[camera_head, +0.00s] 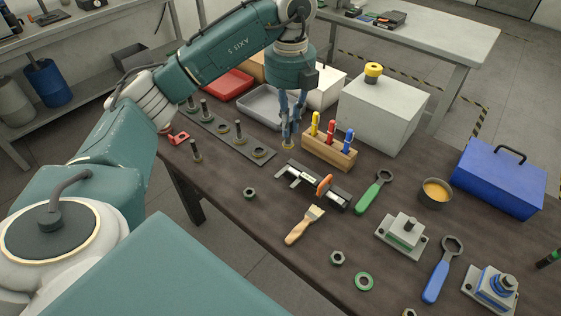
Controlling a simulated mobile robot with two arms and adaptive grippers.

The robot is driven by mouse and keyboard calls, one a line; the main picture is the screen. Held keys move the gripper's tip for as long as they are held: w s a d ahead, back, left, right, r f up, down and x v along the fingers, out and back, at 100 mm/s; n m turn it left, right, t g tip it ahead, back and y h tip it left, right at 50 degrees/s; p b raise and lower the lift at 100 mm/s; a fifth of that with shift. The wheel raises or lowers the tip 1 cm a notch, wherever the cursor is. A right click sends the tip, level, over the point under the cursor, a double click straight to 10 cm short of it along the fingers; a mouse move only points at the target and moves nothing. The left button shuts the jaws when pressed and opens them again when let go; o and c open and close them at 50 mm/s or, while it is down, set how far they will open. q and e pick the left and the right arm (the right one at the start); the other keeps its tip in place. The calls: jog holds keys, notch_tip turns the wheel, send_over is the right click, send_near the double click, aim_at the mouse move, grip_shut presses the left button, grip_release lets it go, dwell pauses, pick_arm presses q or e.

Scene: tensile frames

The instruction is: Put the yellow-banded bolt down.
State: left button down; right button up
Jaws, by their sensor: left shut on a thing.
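My left gripper (290,122) points down over the dark table (225,192), just left of the wooden block with coloured-handled tools. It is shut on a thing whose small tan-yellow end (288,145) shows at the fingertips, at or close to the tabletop. This is probably the yellow-banded bolt, but the fingers hide most of it and I cannot make out the band. I cannot tell whether it touches the table. My right gripper is not in view.
The wooden block (328,152) stands close right of the gripper. A grey plate (228,137) with upright bolts lies left. A caliper-like tool (300,178), a brush (303,226) and a green wrench (372,192) lie nearer. A grey tray (262,118) and white box (380,118) stand behind.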

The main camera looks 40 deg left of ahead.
aim_at(312, 181)
pick_arm(q)
notch_tip(312, 181, down, 16)
jog(key=p, duration=0.3)
jog(key=shift+r, duration=0.1)
jog(key=shift+w+f, duration=0.1)
jog(key=shift+f, duration=0.4)
jog(key=shift+f, duration=0.1)
jog(key=shift+f, duration=0.15)
jog(key=c, duration=2.1)
grip_release()
